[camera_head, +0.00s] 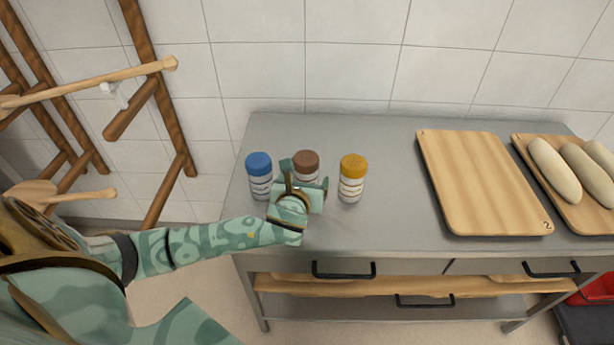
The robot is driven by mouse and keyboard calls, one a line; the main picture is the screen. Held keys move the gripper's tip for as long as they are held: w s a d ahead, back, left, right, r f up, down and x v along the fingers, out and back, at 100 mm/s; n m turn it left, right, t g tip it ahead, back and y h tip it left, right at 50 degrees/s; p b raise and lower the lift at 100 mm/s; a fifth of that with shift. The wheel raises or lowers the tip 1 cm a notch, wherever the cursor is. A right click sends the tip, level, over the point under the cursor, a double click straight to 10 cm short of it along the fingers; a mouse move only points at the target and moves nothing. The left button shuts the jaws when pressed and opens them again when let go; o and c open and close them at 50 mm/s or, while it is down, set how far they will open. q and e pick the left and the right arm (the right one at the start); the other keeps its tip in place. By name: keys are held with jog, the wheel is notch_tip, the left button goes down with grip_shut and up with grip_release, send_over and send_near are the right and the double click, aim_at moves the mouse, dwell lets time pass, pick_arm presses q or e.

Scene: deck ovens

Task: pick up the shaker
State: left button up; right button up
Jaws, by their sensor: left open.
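Three shakers stand upright in a row on the left part of the grey metal table (390,135). One has a blue lid (259,164), the middle one a brown lid (306,158), the right one a yellow lid (353,166). My left gripper (305,181) is open in front of the brown-lidded shaker and hides most of its body. Its fingers reach toward either side of that shaker; I cannot tell whether they touch it. The blue-lidded and yellow-lidded shakers stand close on either side. My right gripper is not in view.
An empty wooden board (485,185) lies right of the shakers. Another board (598,222) with several dough loaves (555,170) lies at the far right. A tiled wall (340,50) closes the back. A wooden rack (160,95) stands at the left. The tabletop between yellow-lidded shaker and empty board is clear.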

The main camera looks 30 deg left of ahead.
aim_at(304, 179)
pick_arm(q)
jog(key=x, duration=0.1)
jog(key=b+x, duration=0.1)
jog(key=x, duration=0.1)
jog(key=b+x, duration=0.1)
jog(key=x, duration=0.1)
jog(key=shift+s+a+f, duration=0.15)
jog(key=shift+s+a, duration=0.05)
jog(key=shift+a, duration=0.05)
jog(key=shift+w, duration=0.15)
jog(key=c, duration=1.2)
